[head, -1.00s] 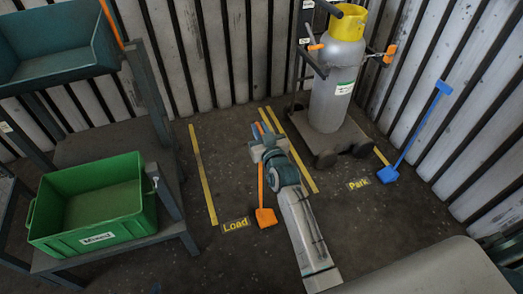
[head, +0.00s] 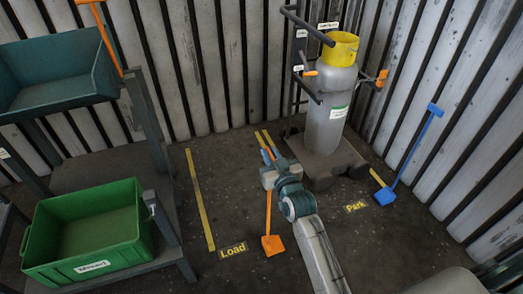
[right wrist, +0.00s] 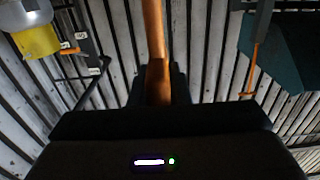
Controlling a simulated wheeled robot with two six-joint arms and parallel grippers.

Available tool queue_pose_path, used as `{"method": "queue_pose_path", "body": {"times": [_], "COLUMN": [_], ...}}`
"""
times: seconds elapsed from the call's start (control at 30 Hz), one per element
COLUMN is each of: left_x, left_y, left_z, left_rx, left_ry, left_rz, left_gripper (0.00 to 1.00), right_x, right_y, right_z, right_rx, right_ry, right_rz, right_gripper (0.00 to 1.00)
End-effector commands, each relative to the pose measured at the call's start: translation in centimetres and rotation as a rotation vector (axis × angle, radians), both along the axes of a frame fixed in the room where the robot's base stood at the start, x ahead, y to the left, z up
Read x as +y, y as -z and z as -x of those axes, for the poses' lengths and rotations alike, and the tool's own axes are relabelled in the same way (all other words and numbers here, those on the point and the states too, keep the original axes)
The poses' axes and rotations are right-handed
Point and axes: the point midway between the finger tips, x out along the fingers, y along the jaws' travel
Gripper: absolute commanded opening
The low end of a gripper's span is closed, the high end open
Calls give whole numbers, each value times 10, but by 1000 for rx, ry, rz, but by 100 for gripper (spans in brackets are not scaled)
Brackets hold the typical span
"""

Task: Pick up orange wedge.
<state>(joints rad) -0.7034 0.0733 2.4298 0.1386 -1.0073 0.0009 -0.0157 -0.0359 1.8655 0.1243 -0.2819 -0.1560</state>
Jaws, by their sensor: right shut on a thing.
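The orange wedge (head: 273,245) has a long thin handle and a small flat paddle-like end. It stands near upright, paddle down, to the right of the floor word "Load". Whether the paddle touches the floor or hangs just above it I cannot tell. My right gripper (head: 269,172) is shut on the upper part of the handle. In the right wrist view the handle (right wrist: 155,45) runs up from between the jaws, and the lower end is hidden. My left gripper is not in view.
A grey gas cylinder (head: 330,105) with a yellow top stands on a trolley behind my right gripper. A blue wedge (head: 385,195) leans at the right wall near "Park" (head: 356,206). A rack at left holds a green bin (head: 150,240) and a teal bin (head: 55,104). Another orange handle (head: 103,36) rises beside the rack.

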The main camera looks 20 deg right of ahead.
Motion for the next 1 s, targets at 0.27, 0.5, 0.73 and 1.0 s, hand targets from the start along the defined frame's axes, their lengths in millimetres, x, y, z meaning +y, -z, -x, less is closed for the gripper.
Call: {"method": "queue_pose_path", "body": {"times": [0.27, 0.5, 0.73, 1.0], "left_x": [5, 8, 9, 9], "left_y": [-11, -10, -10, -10], "left_z": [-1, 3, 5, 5], "left_rx": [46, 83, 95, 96], "left_ry": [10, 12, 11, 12], "left_rz": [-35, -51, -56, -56], "left_gripper": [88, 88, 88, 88], "right_x": [-37, -56, -61, -61], "right_y": [-8, -11, -12, -12], "right_z": [54, 79, 87, 88], "right_rx": [0, -3, -3, -4], "right_ry": [-1, 0, -1, -1], "right_rz": [7, 3, 0, 0], "right_gripper": [0, 0, 0, 0]}}
